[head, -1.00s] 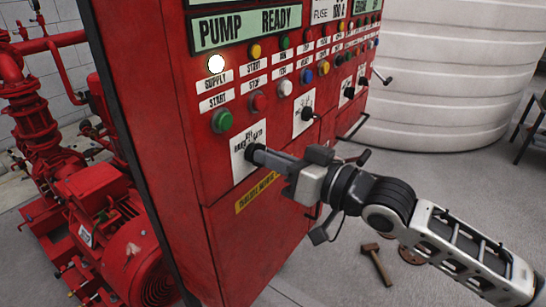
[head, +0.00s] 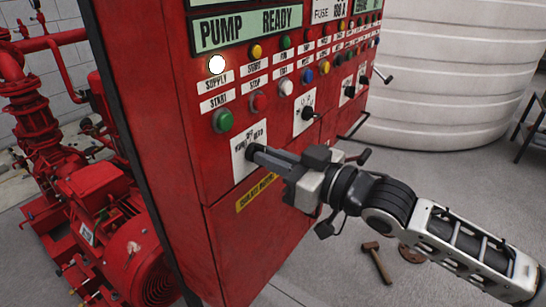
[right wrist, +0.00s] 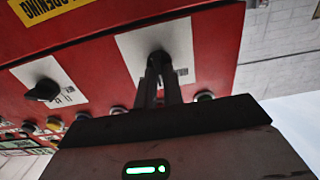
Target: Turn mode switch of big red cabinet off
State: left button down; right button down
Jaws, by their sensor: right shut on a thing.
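The big red cabinet (head: 230,180) fills the middle of the head view. Its mode switch sits on a white label plate (head: 238,159) below the green start button. My right gripper (head: 254,152) reaches in from the right and is shut on the switch knob, which the fingers mostly hide. In the right wrist view the two fingers (right wrist: 158,68) meet at the dark knob on the white plate (right wrist: 178,38). The knob's exact angle cannot be told. My left gripper is not in view.
Other switches, such as the black knob (head: 307,113), and rows of coloured buttons lie on the same panel. A red pump motor (head: 110,225) stands at left. A white tank (head: 450,75) is behind. A hammer (head: 377,263) lies on the floor.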

jog(key=c, duration=1.5)
grip_release()
jog(key=shift+b+v, duration=1.5)
jog(key=shift+v, duration=6.5)
notch_tip(320, 180, down, 17)
jog(key=a+m+t+h, duration=0.3)
jog(key=m+h, duration=0.2)
jog(key=s+d+f+m+g+h, duration=0.1)
jog(key=s+f+h, duration=0.1)
jog(key=f, duration=0.3)
jog(key=s+d+f+m+g+h, duration=0.1)
jog(key=s+f+h, duration=0.1)
jog(key=s+f, duration=0.2)
jog(key=s+d+f+m+g+h, duration=0.1)
jog(key=s+d+f+h, duration=0.1)
jog(key=f, duration=0.5)
jog(key=shift+s, duration=0.85)
